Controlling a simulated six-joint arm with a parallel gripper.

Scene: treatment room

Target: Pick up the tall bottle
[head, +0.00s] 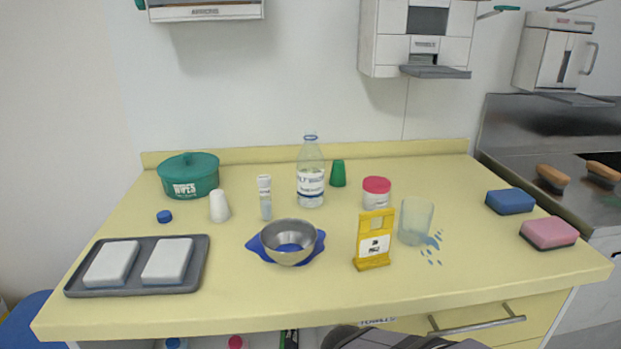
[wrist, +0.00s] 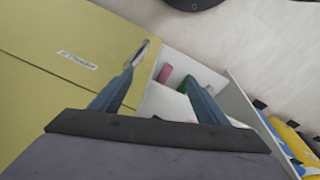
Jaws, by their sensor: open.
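The tall bottle (head: 311,178) is clear with a white label and a blue ring at its top. It stands upright towards the back middle of the yellow counter (head: 330,302) in the head view. My gripper (wrist: 165,80) is open and empty in the wrist view. It is low in front of the counter, facing the drawer fronts and the shelf below, well away from the bottle. In the head view only part of my arm shows at the bottom edge. The bottle is not in the wrist view.
A white-capped tube (head: 265,198) and a green cup (head: 338,173) stand beside the bottle. A steel bowl (head: 286,243), yellow stand (head: 374,240) and clear cup (head: 415,221) with a spill are in front. A red-lidded jar (head: 376,193) is at right. Wall dispensers hang above.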

